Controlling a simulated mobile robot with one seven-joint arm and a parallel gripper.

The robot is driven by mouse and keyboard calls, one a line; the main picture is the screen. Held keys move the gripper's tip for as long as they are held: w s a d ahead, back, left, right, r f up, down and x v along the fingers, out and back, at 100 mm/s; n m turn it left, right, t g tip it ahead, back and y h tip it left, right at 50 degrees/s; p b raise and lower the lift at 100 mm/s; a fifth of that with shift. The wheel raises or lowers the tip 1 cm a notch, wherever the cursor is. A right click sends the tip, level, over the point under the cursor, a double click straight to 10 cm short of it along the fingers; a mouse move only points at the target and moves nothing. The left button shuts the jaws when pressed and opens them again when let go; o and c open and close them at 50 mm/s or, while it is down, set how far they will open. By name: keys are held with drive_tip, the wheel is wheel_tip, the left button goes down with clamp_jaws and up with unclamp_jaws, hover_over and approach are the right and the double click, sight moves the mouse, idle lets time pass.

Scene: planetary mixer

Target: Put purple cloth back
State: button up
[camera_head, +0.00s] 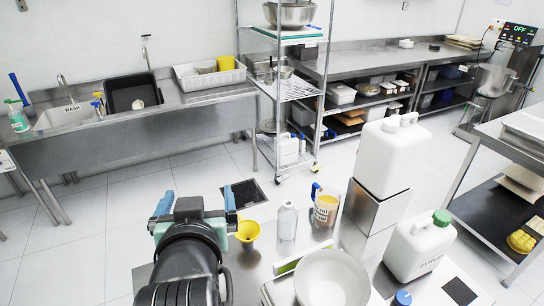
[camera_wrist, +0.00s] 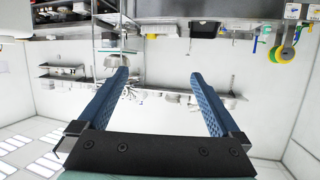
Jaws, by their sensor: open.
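No purple cloth can be made out in either view. My gripper (camera_head: 197,204) is raised at the lower middle of the head view, by the left part of the near steel table (camera_head: 258,262). In the wrist view my gripper (camera_wrist: 158,76) has its two blue fingers wide apart, with nothing between them. The wrist picture shows the room upside down, with the shelves and sink side far off.
Beside my gripper stand a yellow funnel-like vessel (camera_head: 247,232), a clear bottle (camera_head: 288,221) and a measuring jug (camera_head: 326,205). A white bowl (camera_head: 331,280) and white canisters (camera_head: 420,246) crowd the right. A wheeled rack (camera_head: 285,90) stands behind; the floor at left is clear.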

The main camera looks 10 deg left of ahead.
drive_tip(key=d+r+m+t+h, duration=0.1)
drive_tip(key=d+r+t, duration=0.25)
drive_tip(key=r, duration=0.55)
drive_tip(key=d+r+t, duration=0.3)
drive_tip(key=d+r, duration=0.1)
drive_tip(key=r, duration=0.4)
drive_tip(key=s+d+r+t+h, duration=0.1)
drive_tip(key=s+d+r+t, duration=0.1)
drive_tip(key=r, duration=0.3)
drive_tip(key=s+d+r+m+t+h, duration=0.1)
drive_tip(key=s+d+r+t, duration=0.2)
drive_tip(key=s+r, duration=0.2)
drive_tip(key=s+d+r+m+t+h, duration=0.1)
drive_tip(key=s+d+r+t, duration=0.1)
drive_tip(key=r, duration=0.5)
drive_tip(key=shift+s+d+r+h, duration=0.2)
drive_tip(key=shift+s+d+h, duration=0.1)
drive_tip(key=shift+s+d, duration=0.35)
drive_tip(key=shift+a, duration=0.15)
wheel_tip(320, 180, down, 7)
drive_tip(key=b, duration=0.7)
drive_tip(key=shift+f, duration=0.1)
